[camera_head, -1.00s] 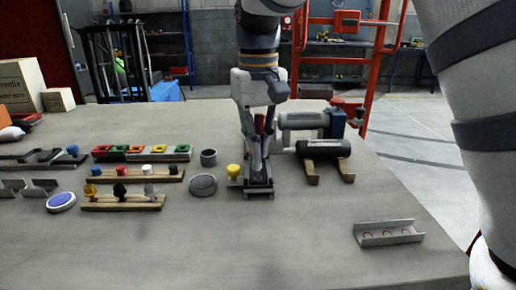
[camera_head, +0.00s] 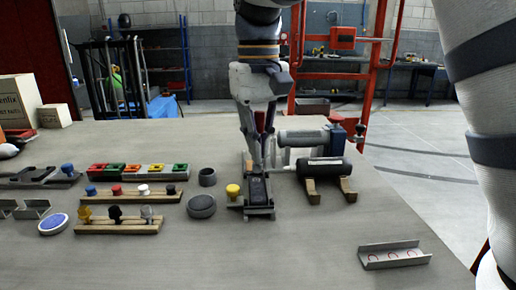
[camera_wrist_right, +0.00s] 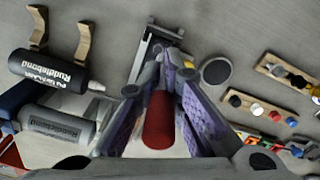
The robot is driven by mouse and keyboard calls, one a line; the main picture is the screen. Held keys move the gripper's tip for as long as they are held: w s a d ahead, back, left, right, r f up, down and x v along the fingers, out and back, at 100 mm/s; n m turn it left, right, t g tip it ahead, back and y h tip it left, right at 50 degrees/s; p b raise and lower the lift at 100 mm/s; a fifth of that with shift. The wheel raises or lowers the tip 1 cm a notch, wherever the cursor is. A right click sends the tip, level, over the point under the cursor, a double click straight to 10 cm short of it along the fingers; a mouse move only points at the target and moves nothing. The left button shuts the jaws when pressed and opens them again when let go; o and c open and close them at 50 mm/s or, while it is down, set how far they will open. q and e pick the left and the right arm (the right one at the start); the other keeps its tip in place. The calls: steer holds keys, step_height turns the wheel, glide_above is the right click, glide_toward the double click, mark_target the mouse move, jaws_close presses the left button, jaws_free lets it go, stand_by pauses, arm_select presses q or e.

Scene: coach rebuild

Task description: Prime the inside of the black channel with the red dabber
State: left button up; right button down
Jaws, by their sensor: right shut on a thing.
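My right gripper (camera_head: 257,160) points down over the middle of the table and is shut on the red dabber. In the right wrist view the red dabber (camera_wrist_right: 158,122) sits between the purple finger pads of the gripper (camera_wrist_right: 160,95); its tip is hidden. Just in front of the fingers is a black channel-like piece (camera_head: 258,189) on a grey base; it also shows beyond the fingers in the right wrist view (camera_wrist_right: 150,50). I cannot tell whether the dabber touches it. My left gripper is not in view.
A yellow knob (camera_head: 233,191) and a dark round disc (camera_head: 201,206) stand close on the left. A black bottle (camera_head: 325,167) lies on wooden cradles at the right. A grey channel (camera_head: 395,255) lies at the front right. Racks of coloured parts (camera_head: 130,190) stand left. The front middle is clear.

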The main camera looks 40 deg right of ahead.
steer(key=shift+r, duration=0.45)
stand_by(0.6)
